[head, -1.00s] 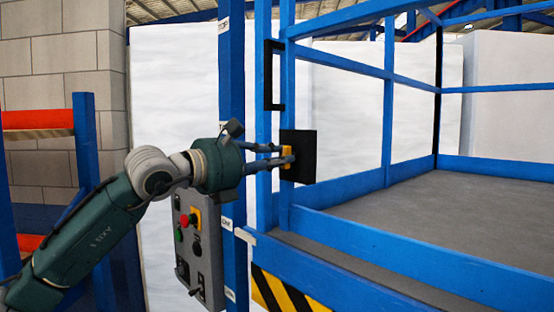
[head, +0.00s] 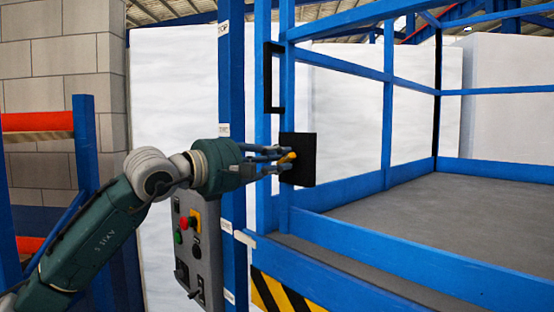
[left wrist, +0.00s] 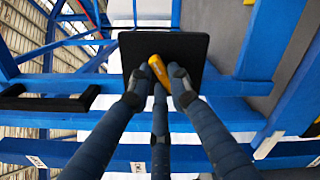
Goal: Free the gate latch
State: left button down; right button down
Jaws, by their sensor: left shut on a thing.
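The gate latch is a yellow handle (head: 288,157) on a square black plate (head: 301,172) on the blue gate frame. My left gripper (head: 279,156) reaches it from the left and is shut on the yellow handle. In the left wrist view the handle (left wrist: 160,67) sits tilted between the fingertips, in front of the black plate (left wrist: 192,48). The fingers hide part of the handle. My right gripper is in neither view.
A black pull handle (head: 268,76) is on the gate above the latch. A grey control box (head: 203,262) with buttons hangs below my left wrist. Blue rails (head: 345,65) surround a grey platform (head: 450,220) to the right. A blue post (head: 231,100) stands close to the gripper.

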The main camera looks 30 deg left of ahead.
pick_arm(q)
jog(key=m, duration=0.6)
jog(key=shift+d+p, duration=0.15)
jog(key=shift+p, duration=0.15)
jog(key=shift+m, duration=0.4)
jog(key=c, duration=1.6)
grip_release()
jog(key=shift+s, duration=0.1)
jog(key=shift+s, duration=0.15)
jog(key=v, duration=1.1)
jog(key=shift+s, duration=0.25)
